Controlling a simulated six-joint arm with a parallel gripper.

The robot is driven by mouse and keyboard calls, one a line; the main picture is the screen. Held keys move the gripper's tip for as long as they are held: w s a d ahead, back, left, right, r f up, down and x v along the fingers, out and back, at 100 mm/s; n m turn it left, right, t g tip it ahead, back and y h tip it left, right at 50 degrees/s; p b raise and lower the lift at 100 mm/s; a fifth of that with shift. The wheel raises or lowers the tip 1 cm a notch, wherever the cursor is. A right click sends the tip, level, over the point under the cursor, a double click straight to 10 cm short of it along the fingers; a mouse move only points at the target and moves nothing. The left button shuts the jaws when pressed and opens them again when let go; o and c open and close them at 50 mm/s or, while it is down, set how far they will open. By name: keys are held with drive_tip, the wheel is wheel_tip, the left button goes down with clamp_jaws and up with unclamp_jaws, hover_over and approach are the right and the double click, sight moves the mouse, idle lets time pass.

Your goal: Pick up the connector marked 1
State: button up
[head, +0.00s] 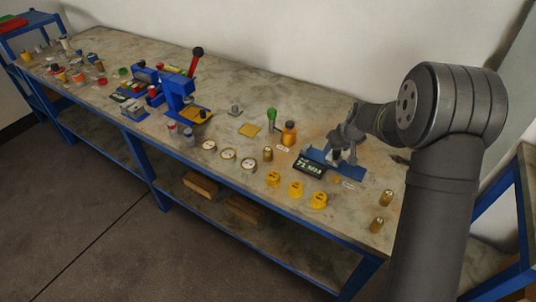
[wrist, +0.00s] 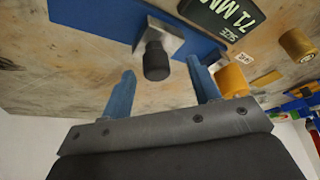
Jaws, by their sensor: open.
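My gripper (head: 340,148) is open, over the blue plate (head: 318,156) at the right part of the bench. In the wrist view my gripper's (wrist: 161,66) two blue-grey fingers stand apart. A black-capped knob on a square metal block (wrist: 163,36) shows in the gap between them. I cannot tell whether the fingers touch it. Small brass cylinders stand on the bench: one left of the plate (head: 267,153), two near the right end (head: 387,197) and (head: 376,225). No number is readable on any of them, so I cannot tell which is the connector marked 1.
Several yellow caps (head: 295,188) line the front edge. A blue press (head: 180,90) stands mid-bench.

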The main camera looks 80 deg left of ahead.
drive_tip(key=shift+s+a+r+m, duration=0.15)
drive_tip(key=shift+s+a+r, duration=0.1)
drive_tip(key=shift+a+r, duration=0.25)
drive_tip(key=shift+s+a+r+m, duration=0.15)
drive_tip(key=shift+s+a+r, duration=0.1)
drive_tip(key=shift+a, duration=0.3)
drive_tip(key=s+a+r+n+g+h, duration=0.15)
drive_tip(key=s+a+r, duration=0.3)
drive_tip(key=s, duration=0.55)
wheel_tip(320, 180, up, 5)
drive_tip(key=t+h, duration=0.2)
drive_tip(key=h, duration=0.1)
hover_over(268, 149)
drive_tip(key=shift+n+g, duration=0.25)
wheel_tip(268, 149, down, 16)
drive_tip(key=shift+a+f, duration=0.1)
drive_tip(key=shift+f, duration=0.05)
drive_tip(key=c, duration=1.2)
